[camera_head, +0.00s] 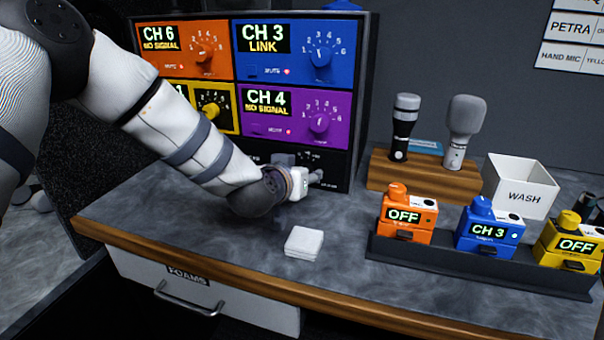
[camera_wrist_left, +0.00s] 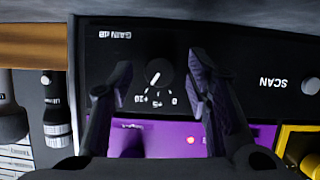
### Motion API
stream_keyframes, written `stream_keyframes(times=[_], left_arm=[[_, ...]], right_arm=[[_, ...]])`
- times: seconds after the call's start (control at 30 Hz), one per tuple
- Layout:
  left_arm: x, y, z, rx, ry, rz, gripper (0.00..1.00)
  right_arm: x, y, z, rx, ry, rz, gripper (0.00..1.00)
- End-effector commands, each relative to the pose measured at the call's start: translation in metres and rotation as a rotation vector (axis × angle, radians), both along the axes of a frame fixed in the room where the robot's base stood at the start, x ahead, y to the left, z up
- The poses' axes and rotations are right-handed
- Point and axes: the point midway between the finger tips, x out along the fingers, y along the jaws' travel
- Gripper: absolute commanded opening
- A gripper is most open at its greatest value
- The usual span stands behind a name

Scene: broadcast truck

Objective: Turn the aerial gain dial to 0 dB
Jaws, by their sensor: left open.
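The aerial gain dial (camera_wrist_left: 159,73) is a small round black knob on a black panel, upside down in the left wrist view under the lettering "GAIN dB". My left gripper (camera_wrist_left: 160,68) is open, with one finger on each side of the dial in that picture. In the head view the left gripper (camera_head: 312,178) is at the black lower strip of the receiver rack (camera_head: 338,168), and the dial cannot be made out there.
A SCAN button (camera_wrist_left: 310,86) is on the same panel. Coloured channel panels are above the strip. Right of the rack are a wooden microphone stand (camera_head: 425,178), a WASH bin (camera_head: 520,190) and a black tray (camera_head: 480,275) of transmitters. White pads (camera_head: 304,242) lie on the counter.

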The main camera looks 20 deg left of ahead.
Motion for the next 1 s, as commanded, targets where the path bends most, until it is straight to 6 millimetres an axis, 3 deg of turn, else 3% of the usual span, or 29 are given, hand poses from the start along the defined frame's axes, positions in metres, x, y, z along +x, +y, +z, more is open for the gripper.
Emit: stream_keyframes(times=[0.23,0.4,0.43,0.77,1.0], left_arm=[[0.0009,-0.0003,0.0002,0.0,-0.001,0.0,0.42],[0.0008,-0.0002,0.0003,0.0,-0.001,0.0,0.04],[0.0007,-0.0002,0.0002,0.0,-0.001,0.0,0.0],[0.0007,0.0003,0.0004,-0.033,0.0,0.001,0.0],[0.0006,0.0019,0.0001,-0.173,0.005,0.001,0.0]], right_arm=[[0.0002,0.0,0.0002,0.0,-0.001,0.0,0.4],[0.0003,0.0,0.0002,0.0,-0.001,0.0,0.4],[0.0003,0.0,0.0002,0.0,-0.001,0.0,0.4],[0.0009,0.0001,0.0007,0.0,-0.003,0.0,0.4],[0.0025,0.0,0.0022,0.0,-0.009,0.0,0.4]])
